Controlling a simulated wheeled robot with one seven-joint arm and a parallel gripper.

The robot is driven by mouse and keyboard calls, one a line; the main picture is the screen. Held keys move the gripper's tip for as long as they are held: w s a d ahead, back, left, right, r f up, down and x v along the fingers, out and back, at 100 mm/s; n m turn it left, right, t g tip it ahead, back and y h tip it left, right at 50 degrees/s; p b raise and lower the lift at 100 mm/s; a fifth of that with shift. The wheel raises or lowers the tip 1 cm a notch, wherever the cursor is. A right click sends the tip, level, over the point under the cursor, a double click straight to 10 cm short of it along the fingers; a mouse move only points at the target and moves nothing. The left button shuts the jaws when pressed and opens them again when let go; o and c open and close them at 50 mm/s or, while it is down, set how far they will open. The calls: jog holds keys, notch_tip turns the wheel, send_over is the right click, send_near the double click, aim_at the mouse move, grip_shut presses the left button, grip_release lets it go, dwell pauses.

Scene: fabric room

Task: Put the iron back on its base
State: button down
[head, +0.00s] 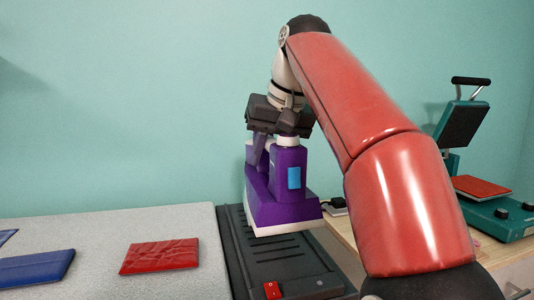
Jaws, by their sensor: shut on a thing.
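The purple iron (282,200) with a pale soleplate and a light blue patch hangs from my gripper (281,122) in the head view. My gripper points down and is shut on the upper part of the iron; the fingertips are partly hidden by the iron and my wrist. The black base (290,268) with slots and a red switch lies directly below the iron. The iron looks tilted and overlaps the base's far part. I cannot tell whether its soleplate touches the base.
A grey padded board (120,225) on the left holds a folded red cloth (160,256) and a blue cloth (36,269). A green heat press (490,210) with a red piece stands on the wooden table (345,232) at right. My red arm crosses the right side.

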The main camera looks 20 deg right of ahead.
aim_at(266, 175)
jog(key=shift+f+b, duration=0.5)
jog(key=shift+f, duration=1.2)
jog(key=shift+f+b, duration=0.85)
jog(key=shift+b, duration=0.05)
jog(key=shift+s+f+b, duration=0.1)
jog(key=shift+f+b, duration=0.25)
jog(key=shift+f, duration=0.45)
dwell(0.5)
jog(key=c, duration=1.1)
grip_release()
jog(key=shift+c, duration=0.2)
jog(key=shift+o, duration=0.2)
jog(key=shift+f, duration=0.15)
